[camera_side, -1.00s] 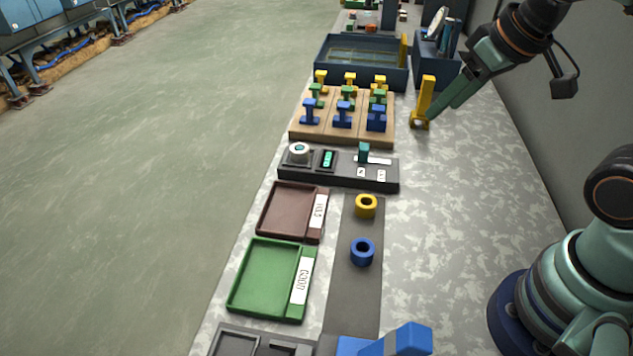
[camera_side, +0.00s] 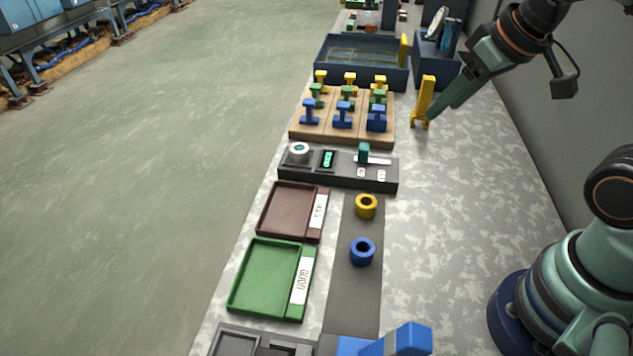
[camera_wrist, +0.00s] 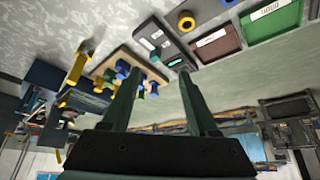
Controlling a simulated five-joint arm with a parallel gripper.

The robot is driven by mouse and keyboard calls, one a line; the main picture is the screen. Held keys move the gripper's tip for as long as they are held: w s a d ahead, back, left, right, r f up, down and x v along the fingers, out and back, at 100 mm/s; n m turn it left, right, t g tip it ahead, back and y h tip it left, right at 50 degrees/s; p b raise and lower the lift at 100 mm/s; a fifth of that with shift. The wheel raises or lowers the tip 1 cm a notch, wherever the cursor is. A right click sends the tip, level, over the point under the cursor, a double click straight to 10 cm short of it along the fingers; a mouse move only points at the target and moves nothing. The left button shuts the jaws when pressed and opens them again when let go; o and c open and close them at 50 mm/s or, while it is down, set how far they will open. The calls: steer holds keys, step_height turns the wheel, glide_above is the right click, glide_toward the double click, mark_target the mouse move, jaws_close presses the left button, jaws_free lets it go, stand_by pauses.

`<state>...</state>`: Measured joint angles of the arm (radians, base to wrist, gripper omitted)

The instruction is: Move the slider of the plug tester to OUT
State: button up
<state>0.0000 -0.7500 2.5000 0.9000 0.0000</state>
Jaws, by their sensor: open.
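The plug tester (camera_side: 330,175) is a long dark grey box across the bench, with a round pale socket and a small green-lit display. Its teal slider (camera_side: 364,153) stands at the left end of a pale slot. Two small white labels sit in front of the slot; I cannot read them surely. My gripper (camera_side: 432,116) is behind and to the right of the tester, apart from it, beside an upright yellow piece (camera_side: 426,97). In the wrist view my gripper (camera_wrist: 159,72) is open, nothing between its fingers, with the tester (camera_wrist: 163,33) beyond the fingertips.
A wooden board (camera_side: 342,137) with several blue, green and yellow plugs stands behind the tester. A brown tray (camera_side: 267,223) and a green tray (camera_side: 240,294) lie in front. A yellow ring (camera_side: 366,206) and blue ring (camera_side: 362,251) sit on a grey strip. The bench right of the tester is clear.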

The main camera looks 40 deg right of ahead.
steer(key=m+g, duration=0.6)
steer(key=m, duration=0.3)
glide_above(364, 146)
step_height(364, 146, down, 9)
step_height(364, 146, down, 12)
steer(key=shift+s+r, duration=0.1)
steer(key=shift+r, duration=0.05)
jaws_close()
stand_by(1.1)
